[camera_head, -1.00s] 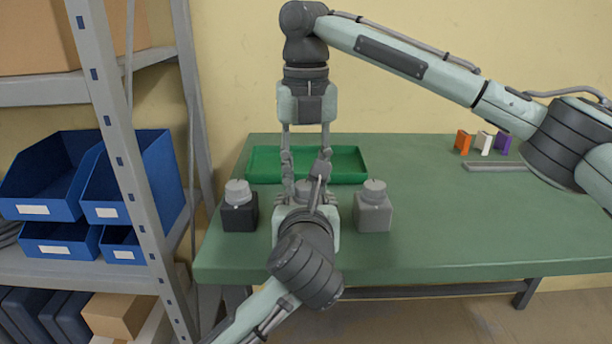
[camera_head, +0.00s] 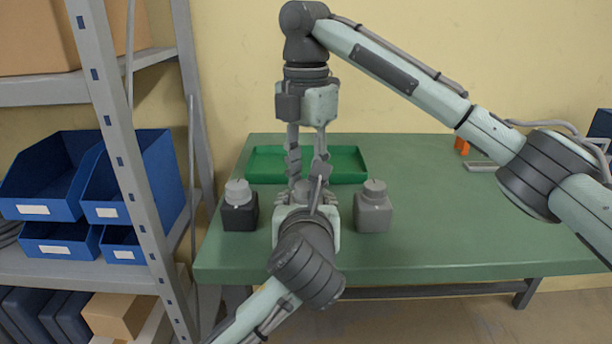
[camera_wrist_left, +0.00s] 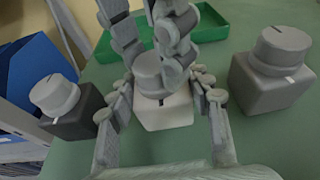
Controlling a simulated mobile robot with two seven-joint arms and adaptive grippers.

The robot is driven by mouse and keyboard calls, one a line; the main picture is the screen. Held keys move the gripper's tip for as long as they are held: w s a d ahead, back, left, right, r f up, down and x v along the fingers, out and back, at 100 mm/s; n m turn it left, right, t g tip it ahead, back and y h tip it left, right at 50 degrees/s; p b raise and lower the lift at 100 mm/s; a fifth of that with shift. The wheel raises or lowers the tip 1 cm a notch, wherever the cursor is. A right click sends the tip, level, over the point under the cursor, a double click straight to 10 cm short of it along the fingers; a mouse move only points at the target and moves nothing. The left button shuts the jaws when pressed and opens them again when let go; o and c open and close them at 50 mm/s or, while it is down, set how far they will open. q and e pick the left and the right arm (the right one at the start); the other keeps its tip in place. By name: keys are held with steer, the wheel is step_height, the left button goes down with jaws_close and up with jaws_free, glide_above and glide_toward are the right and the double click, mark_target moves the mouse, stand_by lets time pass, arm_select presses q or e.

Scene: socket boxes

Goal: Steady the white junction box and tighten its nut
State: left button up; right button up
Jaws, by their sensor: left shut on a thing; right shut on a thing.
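The white junction box (camera_wrist_left: 168,118) stands on the table in the left wrist view, with its round grey nut (camera_wrist_left: 147,72) on top. In the head view my left gripper and wrist hide nearly all of the box. My left gripper (camera_wrist_left: 163,92) is shut on the box, one finger on each side; it also shows in the head view (camera_head: 305,192). My right gripper (camera_head: 307,177) points straight down from above, its fingers around the nut. Its fingers partly cover the nut in the left wrist view.
A black box (camera_head: 240,216) stands to the left and a grey box (camera_head: 373,215) to the right, each with a round top. A green tray (camera_head: 345,165) lies behind. A shelf with blue bins (camera_head: 65,240) stands left.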

mark_target(306, 184)
steer(key=m, duration=0.4)
steer(key=shift+m, duration=2.3)
steer(key=o, duration=1.2)
steer(key=shift+c, duration=0.2)
steer(key=shift+r, duration=0.1)
step_height(306, 184, up, 12)
steer(key=shift+c, duration=0.3)
